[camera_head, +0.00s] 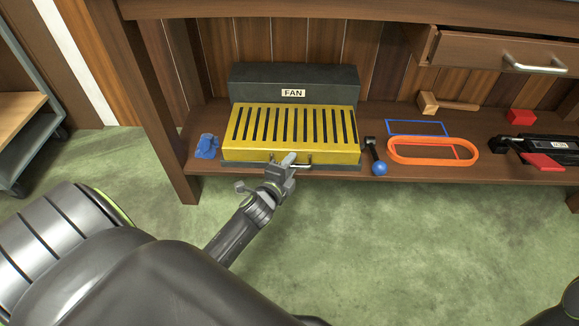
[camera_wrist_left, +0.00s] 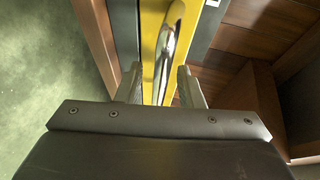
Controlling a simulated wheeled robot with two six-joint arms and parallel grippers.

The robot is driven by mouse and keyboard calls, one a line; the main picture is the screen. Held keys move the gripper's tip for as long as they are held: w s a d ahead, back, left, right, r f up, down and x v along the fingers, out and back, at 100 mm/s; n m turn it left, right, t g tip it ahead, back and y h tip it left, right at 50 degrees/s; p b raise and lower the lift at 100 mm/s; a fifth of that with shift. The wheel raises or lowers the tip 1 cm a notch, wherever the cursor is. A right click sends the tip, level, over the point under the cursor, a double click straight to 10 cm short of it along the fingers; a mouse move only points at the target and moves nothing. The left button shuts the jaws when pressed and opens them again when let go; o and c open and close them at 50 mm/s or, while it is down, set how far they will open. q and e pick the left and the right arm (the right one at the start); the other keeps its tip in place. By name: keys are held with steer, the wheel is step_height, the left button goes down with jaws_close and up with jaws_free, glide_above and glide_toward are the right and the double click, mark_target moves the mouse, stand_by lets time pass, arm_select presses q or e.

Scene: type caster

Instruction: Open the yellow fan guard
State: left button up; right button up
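The yellow fan guard (camera_head: 290,128) is a slotted cover lying shut on the dark fan unit (camera_head: 294,75) marked FAN, on the shelf. A metal handle (camera_head: 303,165) is on its front edge. My left gripper (camera_head: 286,163) is at the front edge, near the left part of the handle. In the left wrist view the gripper (camera_wrist_left: 158,72) is open, and the shiny handle (camera_wrist_left: 168,40) shows between and beyond its fingertips, against the yellow guard (camera_wrist_left: 153,20). I cannot tell whether the fingers touch it. My right gripper is out of view.
A blue object (camera_head: 207,146) stands left of the fan. A dark tool with a blue ball (camera_head: 379,168), an orange ring (camera_head: 398,158) and a dark red-ended device (camera_head: 545,148) lie to the right. A drawer (camera_head: 490,52) hangs above. The green floor in front is clear.

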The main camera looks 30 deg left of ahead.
arm_select(q)
jaws_close()
stand_by(0.5)
